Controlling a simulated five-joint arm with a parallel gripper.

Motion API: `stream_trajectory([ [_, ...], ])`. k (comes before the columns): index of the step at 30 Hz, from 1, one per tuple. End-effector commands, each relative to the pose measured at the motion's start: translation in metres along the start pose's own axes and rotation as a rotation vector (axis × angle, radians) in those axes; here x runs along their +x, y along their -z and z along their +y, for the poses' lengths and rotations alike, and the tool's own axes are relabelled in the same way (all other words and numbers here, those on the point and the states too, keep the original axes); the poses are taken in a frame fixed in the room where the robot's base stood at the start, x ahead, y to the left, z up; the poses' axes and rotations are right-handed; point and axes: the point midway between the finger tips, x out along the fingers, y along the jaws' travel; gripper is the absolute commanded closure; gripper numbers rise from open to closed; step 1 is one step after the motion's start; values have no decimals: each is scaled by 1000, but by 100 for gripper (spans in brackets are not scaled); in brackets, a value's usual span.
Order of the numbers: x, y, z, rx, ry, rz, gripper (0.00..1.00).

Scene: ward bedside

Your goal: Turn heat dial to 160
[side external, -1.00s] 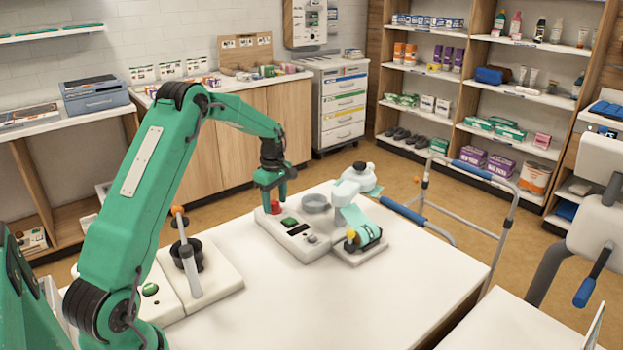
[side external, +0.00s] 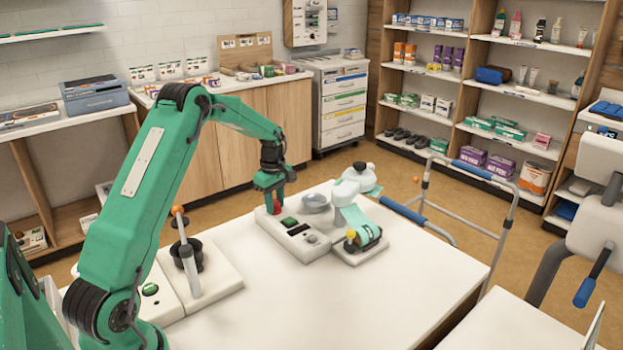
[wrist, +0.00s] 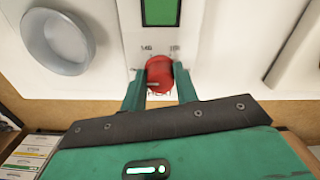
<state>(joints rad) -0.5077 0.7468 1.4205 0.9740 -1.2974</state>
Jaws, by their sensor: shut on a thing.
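The red heat dial (wrist: 159,75) is on the white device near a green display (wrist: 160,12), with small printed marks around it that I cannot read surely. A light pointer line shows on the dial, pointing towards the left. In the wrist view my gripper (wrist: 160,92) has one finger on each side of the dial, shut on it. In the side view my gripper (side external: 274,205) comes down from above at the far left end of the white device (side external: 285,238), and the dial is mostly hidden by the fingers.
The front of the white table (side external: 330,310) is clear.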

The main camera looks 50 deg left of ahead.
Motion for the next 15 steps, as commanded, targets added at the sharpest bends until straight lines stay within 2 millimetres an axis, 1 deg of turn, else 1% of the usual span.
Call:
stream_trajectory([
  [8, -1, 0, 0, 122, 1, 0, 93],
  [15, -1, 1, -1, 311, 0, 0, 93],
])
